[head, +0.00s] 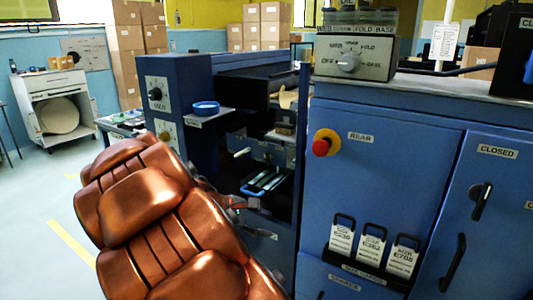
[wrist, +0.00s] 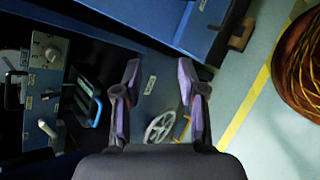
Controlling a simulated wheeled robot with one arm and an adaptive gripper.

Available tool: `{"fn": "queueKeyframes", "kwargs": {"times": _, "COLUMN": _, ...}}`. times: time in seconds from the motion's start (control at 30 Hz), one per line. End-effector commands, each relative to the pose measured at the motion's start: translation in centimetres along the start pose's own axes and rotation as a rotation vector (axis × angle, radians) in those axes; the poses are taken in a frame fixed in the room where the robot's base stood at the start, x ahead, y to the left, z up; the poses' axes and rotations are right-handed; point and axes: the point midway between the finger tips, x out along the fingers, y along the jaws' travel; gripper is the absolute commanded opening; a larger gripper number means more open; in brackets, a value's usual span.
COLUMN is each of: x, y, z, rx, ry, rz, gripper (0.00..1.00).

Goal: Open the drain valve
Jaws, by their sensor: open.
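No label reading drain valve is legible. In the head view my copper arm reaches toward the blue machine (head: 180,90), and the handwheel is not visible there.
A blue cabinet (head: 385,150) stands at right with a red button (head: 321,147), a black handle (head: 480,197) by a CLOSED label, and hanging tags (head: 371,244). A blue-handled tray (wrist: 84,100) is left of my gripper. Open floor (head: 40,200) lies at left.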

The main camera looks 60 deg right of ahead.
Motion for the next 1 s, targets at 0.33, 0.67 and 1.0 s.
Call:
{"fn": "queueKeyframes", "kwargs": {"times": 0.33, "x": 3.6, "y": 15.1, "z": -1.4, "rx": -0.355, "ry": -0.247, "rz": 0.292, "gripper": 0.41}}
{"fn": "queueKeyframes", "kwargs": {"times": 0.67, "x": 7.2, "y": 24.5, "z": -7.8, "rx": -0.773, "ry": -0.42, "rz": 0.509, "gripper": 0.41}}
{"fn": "queueKeyframes", "kwargs": {"times": 1.0, "x": 10.4, "y": 27.6, "z": -15.6, "rx": -1.104, "ry": -0.491, "rz": 0.669, "gripper": 0.41}}
